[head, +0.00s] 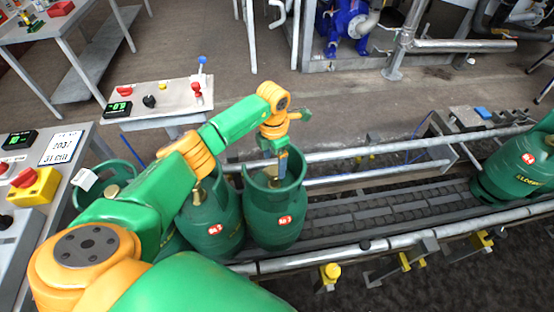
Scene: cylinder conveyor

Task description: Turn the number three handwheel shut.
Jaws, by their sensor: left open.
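Green gas cylinders with collars and red number labels stand on the conveyor; the label digits are too small to read surely. My left gripper (277,165) points down inside the collar of the front middle cylinder (272,225). It is open, and the handwheel of that cylinder is hidden behind it, so I cannot tell whether it touches. A second cylinder (213,222) stands close to the left, its brass valve (200,196) partly visible. Another cylinder (515,165) stands far right, cut by the picture edge. My right gripper is out of view.
Metal rails (390,233) run along both sides of the roller conveyor (390,208), which is bare between the middle and right cylinders. A control stand (160,101) with a red button and a small lamp stands behind. A bench with a display (19,139) is at left.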

